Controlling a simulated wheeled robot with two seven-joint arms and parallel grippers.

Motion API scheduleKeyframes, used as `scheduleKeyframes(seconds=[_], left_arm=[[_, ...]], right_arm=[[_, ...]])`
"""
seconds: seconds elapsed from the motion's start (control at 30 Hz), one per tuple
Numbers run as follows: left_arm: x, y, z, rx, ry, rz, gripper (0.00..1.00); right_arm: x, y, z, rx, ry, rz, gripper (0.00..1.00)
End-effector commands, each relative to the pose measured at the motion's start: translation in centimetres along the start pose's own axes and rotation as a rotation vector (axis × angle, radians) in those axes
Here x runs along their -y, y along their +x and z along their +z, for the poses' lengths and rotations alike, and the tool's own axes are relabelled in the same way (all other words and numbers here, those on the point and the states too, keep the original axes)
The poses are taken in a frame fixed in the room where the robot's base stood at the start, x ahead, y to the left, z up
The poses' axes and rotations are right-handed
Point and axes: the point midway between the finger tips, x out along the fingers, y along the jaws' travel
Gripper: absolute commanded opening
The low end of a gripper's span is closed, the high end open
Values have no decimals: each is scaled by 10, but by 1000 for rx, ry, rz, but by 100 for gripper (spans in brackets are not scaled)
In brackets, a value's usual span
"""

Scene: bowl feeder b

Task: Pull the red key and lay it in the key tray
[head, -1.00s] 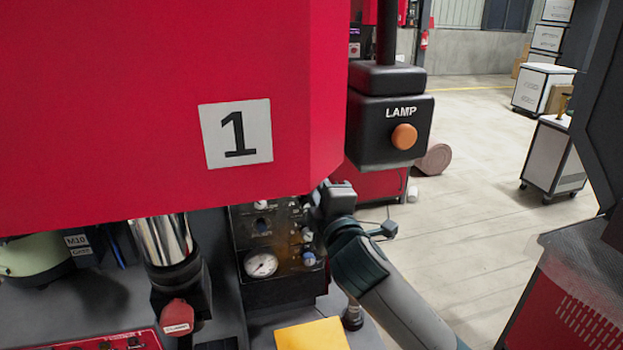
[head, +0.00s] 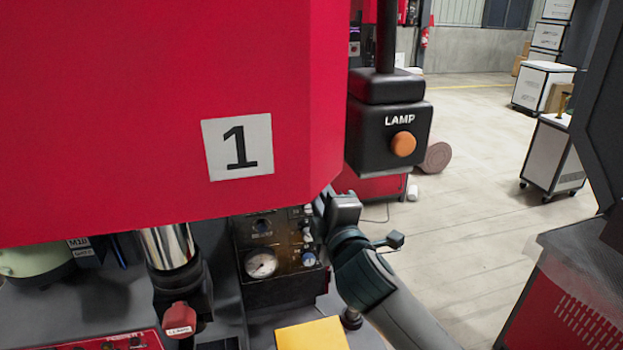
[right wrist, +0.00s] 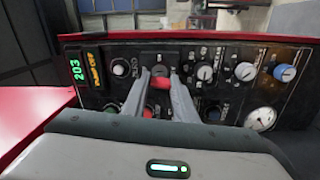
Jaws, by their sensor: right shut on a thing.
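My right gripper (right wrist: 160,86) is shut on a small red piece, the red key (right wrist: 160,82), in front of the dark control panel (right wrist: 125,60). I cannot tell whether the key is still in the panel or clear of it. In the head view my right gripper (head: 322,208) is beside the panel's right edge, with its tips partly hidden by the red housing, and the key does not show there. My left gripper is not in view. I cannot make out a key tray for certain.
The large red housing (head: 120,110) marked 1 overhangs the panel. A black LAMP box (head: 375,135) hangs above my right wrist. A round gauge (head: 261,263) and several knobs sit on the panel. A yellow block (head: 312,335) lies below.

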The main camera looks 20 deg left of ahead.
Motion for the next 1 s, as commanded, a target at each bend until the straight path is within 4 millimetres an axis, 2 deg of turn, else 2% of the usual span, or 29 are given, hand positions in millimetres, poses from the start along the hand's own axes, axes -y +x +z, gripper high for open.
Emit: scheduleKeyframes(seconds=[1.0], left_arm=[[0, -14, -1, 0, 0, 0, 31]], right_arm=[[-1, -34, 0, 0, 0, 0, 0]])
